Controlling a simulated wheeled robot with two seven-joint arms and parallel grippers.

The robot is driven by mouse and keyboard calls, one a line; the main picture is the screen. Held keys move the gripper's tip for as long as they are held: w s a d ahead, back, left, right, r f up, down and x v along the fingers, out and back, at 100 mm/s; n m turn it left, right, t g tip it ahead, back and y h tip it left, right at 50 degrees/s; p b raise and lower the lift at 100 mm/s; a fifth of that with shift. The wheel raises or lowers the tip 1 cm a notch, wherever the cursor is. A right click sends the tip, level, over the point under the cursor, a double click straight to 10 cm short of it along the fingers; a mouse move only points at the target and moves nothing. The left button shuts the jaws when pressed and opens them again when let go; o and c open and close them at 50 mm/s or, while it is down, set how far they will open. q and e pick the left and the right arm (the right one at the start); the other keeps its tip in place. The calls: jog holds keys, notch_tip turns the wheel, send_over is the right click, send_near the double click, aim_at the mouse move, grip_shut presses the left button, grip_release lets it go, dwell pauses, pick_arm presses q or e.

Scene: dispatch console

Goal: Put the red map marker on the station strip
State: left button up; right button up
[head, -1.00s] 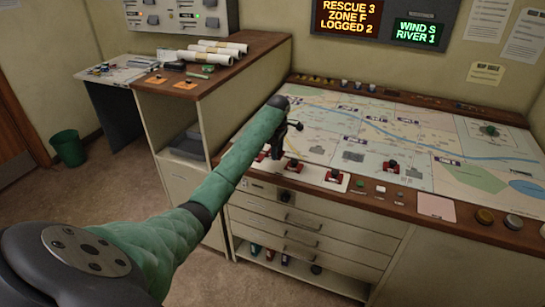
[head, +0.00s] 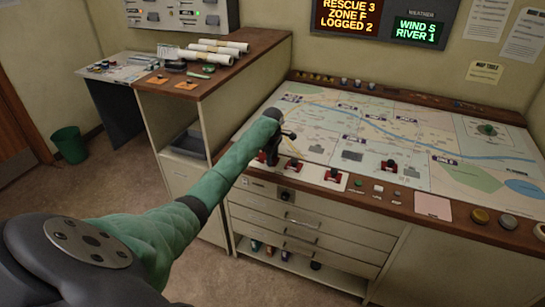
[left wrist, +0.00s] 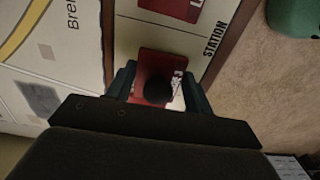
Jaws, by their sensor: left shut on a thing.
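My left gripper (head: 270,158) is at the left end of the white station strip (head: 313,175), along the map table's front edge. In the left wrist view its fingers (left wrist: 160,86) are shut on a red map marker (left wrist: 150,62) with a round black knob. The marker is over the strip; I cannot tell whether its base touches it. The word STATION shows on the strip (left wrist: 195,64) beside it. In the head view red pieces with dark knobs stand on the strip (head: 293,165) (head: 333,175). Another red marker (head: 389,167) stands on the map. My right gripper is out of view.
The map (head: 350,140) spreads behind the strip. Buttons and a pale pink card (head: 433,206) lie along the wooden front edge to the right. A higher cabinet (head: 215,85) with rolled papers stands to the left. Drawers (head: 300,225) are below.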

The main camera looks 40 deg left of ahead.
pick_arm(q)
jog(key=o, duration=1)
jog(key=shift+f, duration=0.1)
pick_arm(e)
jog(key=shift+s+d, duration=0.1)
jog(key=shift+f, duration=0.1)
pick_arm(q)
jog(key=shift+r, duration=0.3)
notch_tip(320, 180, up, 4)
jog(key=shift+f+b, duration=0.15)
jog(key=shift+b, duration=1)
notch_tip(320, 180, up, 6)
jog(key=shift+r+b, duration=0.2)
jog(key=shift+b, duration=0.8)
jog(key=shift+r, duration=0.8)
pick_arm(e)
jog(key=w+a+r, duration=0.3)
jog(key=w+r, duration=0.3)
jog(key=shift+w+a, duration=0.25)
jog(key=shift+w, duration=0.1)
